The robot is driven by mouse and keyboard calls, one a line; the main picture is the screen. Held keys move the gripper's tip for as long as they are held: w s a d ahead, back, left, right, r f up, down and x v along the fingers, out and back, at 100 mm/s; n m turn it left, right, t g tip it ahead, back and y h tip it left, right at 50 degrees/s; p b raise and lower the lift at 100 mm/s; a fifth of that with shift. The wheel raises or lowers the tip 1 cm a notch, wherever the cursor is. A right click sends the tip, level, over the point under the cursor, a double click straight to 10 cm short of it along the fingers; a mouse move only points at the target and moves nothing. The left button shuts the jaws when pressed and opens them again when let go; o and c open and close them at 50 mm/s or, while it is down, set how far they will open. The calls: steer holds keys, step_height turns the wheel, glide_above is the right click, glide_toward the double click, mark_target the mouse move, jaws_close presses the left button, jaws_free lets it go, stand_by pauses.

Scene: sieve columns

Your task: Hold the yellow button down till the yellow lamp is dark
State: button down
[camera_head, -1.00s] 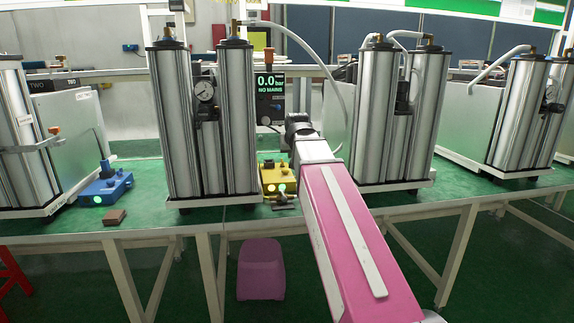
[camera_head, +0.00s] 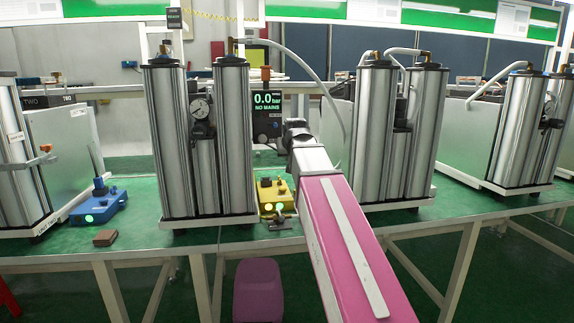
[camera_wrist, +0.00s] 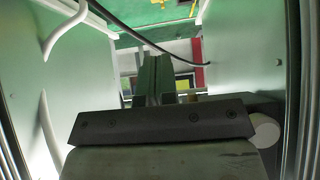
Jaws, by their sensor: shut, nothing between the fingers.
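A yellow box (camera_head: 284,191) stands on the green bench between two column units in the head view. Small dark parts (camera_head: 265,182) sit on its top; I cannot tell which is the yellow button. My gripper cannot be made out in the head view. In the wrist view my gripper (camera_wrist: 157,56) is shut and empty, its fingers pointing up the picture between pale panels. No button shows at the fingertips.
Tall metal columns (camera_head: 235,140) stand left of the yellow box, more columns (camera_head: 372,140) to its right. A display (camera_head: 267,104) behind reads 0.0 bar, NO MAINS. A blue box (camera_head: 100,203) and brown block (camera_head: 105,238) are at left. A dark cable (camera_wrist: 150,42) crosses the wrist view.

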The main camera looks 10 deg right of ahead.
glide_above(283, 190)
steer(key=f, duration=1.3)
steer(key=shift+s, duration=0.25)
step_height(283, 190, down, 3)
steer(key=shift+s, duration=0.1)
steer(key=shift+f, duration=0.45)
steer(key=shift+s+f, duration=0.1)
steer(key=shift+f, duration=1.1)
step_height(283, 190, up, 5)
steer(key=shift+f, duration=0.1)
steer(key=v, duration=2)
steer(key=shift+s, duration=0.2)
